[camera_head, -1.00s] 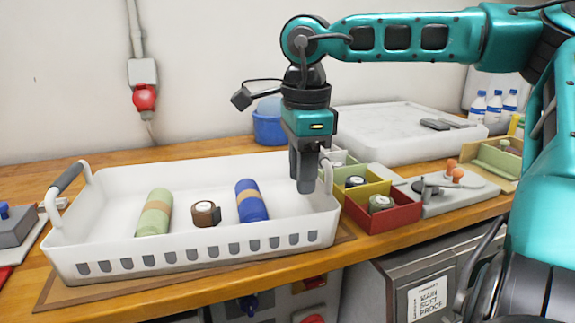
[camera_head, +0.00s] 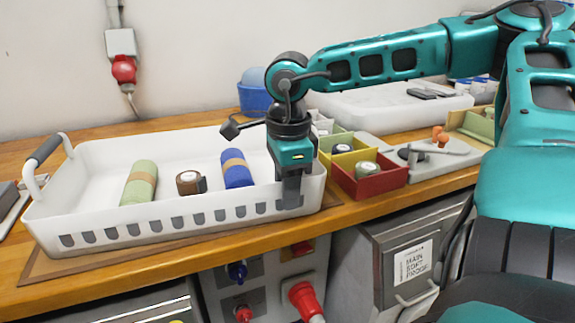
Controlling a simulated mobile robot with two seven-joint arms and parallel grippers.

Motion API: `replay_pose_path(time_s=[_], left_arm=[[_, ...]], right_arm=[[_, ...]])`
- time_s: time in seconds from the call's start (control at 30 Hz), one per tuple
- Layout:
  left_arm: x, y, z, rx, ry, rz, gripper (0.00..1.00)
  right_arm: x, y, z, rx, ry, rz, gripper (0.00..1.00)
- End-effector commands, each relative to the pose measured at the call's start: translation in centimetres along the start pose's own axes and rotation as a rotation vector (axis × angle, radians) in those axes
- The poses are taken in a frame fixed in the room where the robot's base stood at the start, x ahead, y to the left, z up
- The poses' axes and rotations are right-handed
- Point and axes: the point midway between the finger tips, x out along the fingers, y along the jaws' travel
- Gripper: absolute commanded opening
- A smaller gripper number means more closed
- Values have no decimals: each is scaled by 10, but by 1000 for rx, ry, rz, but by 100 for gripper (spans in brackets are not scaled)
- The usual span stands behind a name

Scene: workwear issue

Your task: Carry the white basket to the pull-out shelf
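The white basket (camera_head: 105,224) stands on the wooden workbench, on a brown mat (camera_head: 45,268). My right gripper (camera_head: 290,200) points down at the basket's right end, in front of the near right wall. Its fingers look close together; whether they grip the rim or handle there is unclear. The right handle is hidden behind the gripper. My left gripper and the pull-out shelf are not recognisable in view.
Red and yellow bins (camera_head: 370,183) with round items stand close right of the basket. A blue bucket (camera_head: 254,98) and a white tray (camera_head: 385,112) are behind. Below the bench edge are a socket panel with red plugs (camera_head: 305,298) and a grey cabinet (camera_head: 395,260).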

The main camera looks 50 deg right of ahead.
Motion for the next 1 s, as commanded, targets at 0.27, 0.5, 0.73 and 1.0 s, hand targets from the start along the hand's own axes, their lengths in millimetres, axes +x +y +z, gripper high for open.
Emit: replay_pose_path(time_s=[0.27, 0.5, 0.73, 1.0], left_arm=[[2, 0, -1, 0, 1, 2, 47], [1, 1, -2, -1, 4, 3, 47], [1, 1, -2, -2, 4, 4, 47], [1, 2, 4, -3, -8, 4, 47]], right_arm=[[25, 0, 0, 1, 1, 1, 34], [26, 0, 0, 1, 0, 0, 34], [26, 0, 0, 1, 0, 0, 20], [25, 0, 0, 0, 0, 0, 0]])
